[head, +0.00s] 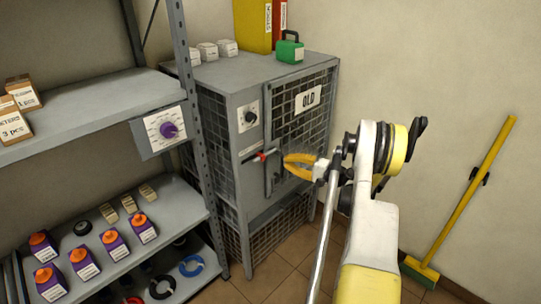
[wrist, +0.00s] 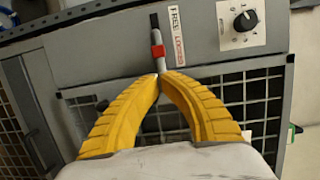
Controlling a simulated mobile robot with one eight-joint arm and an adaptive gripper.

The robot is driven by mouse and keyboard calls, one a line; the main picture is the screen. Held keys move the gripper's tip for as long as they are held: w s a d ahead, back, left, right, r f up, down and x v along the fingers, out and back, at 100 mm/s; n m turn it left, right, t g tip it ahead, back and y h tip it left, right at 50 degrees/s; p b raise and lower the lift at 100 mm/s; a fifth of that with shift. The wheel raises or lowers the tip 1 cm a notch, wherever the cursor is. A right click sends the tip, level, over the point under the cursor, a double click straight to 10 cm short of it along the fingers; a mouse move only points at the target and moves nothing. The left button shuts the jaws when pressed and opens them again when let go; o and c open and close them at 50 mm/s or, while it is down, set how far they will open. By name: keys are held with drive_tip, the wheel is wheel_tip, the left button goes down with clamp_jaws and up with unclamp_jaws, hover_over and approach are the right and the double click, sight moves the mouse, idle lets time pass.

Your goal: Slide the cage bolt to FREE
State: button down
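The cage bolt (wrist: 155,32) is a grey bar with a red knob (wrist: 157,51) on the cabinet front. In the wrist view the knob is beside the red LOCKED end of the label (wrist: 176,34); the FREE end is farther up. The red part also shows in the head view (head: 262,156). My gripper (wrist: 160,75) has two curved yellow fingers whose tips meet just below the knob in the wrist view. In the head view my gripper (head: 285,161) is right of the red part. It looks shut, with nothing visible between the fingers; contact with the bolt is unclear.
The grey cabinet (head: 222,75) has a mesh door marked OLD and a rotary dial (head: 249,116). A shelf rack (head: 95,108) with boxes and bottles stands at the left. A green case (head: 290,47) sits on top. A broom (head: 466,205) leans at the right.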

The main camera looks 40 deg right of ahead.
sight(250, 160)
drive_tip(key=shift+s+d+f+t, duration=0.3)
drive_tip(key=shift+s+d+f, duration=0.1)
drive_tip(key=shift+s+d, duration=0.1)
drive_tip(key=b+x, duration=0.3)
drive_tip(key=x, duration=0.5)
drive_tip(key=shift+w+a+f, duration=0.1)
drive_tip(key=shift+w+f, duration=0.05)
drive_tip(key=shift+w, duration=0.2)
drive_tip(key=shift+w+a, duration=0.2)
drive_tip(key=shift+w, duration=0.4)
drive_tip(key=shift+a, duration=0.1)
drive_tip(key=a, duration=0.6)
drive_tip(key=shift+s+a, duration=0.1)
drive_tip(key=shift+s, duration=0.15)
